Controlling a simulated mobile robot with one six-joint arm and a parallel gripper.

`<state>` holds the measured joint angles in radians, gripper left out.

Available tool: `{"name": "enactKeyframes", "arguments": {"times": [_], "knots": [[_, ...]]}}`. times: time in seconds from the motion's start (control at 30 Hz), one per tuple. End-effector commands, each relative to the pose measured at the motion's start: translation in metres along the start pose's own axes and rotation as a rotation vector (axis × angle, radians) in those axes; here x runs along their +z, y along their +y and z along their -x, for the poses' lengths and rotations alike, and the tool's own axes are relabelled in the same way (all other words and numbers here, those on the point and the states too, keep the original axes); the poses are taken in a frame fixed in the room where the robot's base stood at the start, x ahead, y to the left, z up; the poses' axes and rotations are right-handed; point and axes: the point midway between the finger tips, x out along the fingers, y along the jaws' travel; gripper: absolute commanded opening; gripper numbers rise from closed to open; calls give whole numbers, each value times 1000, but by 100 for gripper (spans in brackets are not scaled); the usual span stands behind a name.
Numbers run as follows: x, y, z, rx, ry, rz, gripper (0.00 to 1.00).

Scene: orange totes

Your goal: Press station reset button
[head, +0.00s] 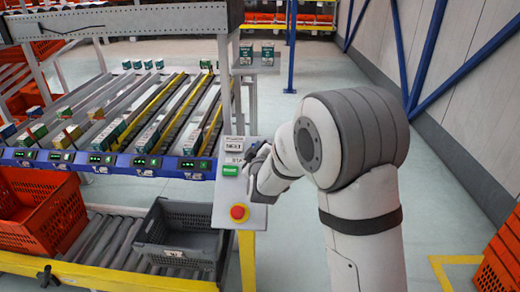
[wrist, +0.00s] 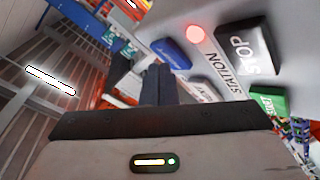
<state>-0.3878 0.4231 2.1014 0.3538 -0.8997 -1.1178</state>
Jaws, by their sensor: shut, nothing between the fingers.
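A light grey control panel (head: 225,207) stands in front of my arm. In the head view it carries a green button (head: 230,170), a red emergency stop knob (head: 238,212) on yellow, and labels near its top. In the wrist view the tilted panel shows a blue button (wrist: 172,52), a red light (wrist: 194,35), a STATION label (wrist: 226,72), a STOP plate (wrist: 248,45) and a green START button (wrist: 268,101). My gripper (wrist: 157,84) is shut and empty, close to the panel's upper right side (head: 256,156). I cannot tell whether its fingertips touch anything; the reset button cannot be identified for sure.
A sloped rack (head: 110,160) with small boxes and lit green displays stands left of the panel. A dark grey tote (head: 155,250) sits on the roller conveyor (head: 100,243) below. Orange totes (head: 55,222) stand at left and right.

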Motion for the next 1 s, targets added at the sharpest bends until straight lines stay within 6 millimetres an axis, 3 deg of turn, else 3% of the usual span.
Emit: {"name": "enactKeyframes", "arguments": {"times": [0.7,1.0], "knots": [[3,-3,-4,1,0,0,0],[-3,4,4,1,0,-1,0]]}}
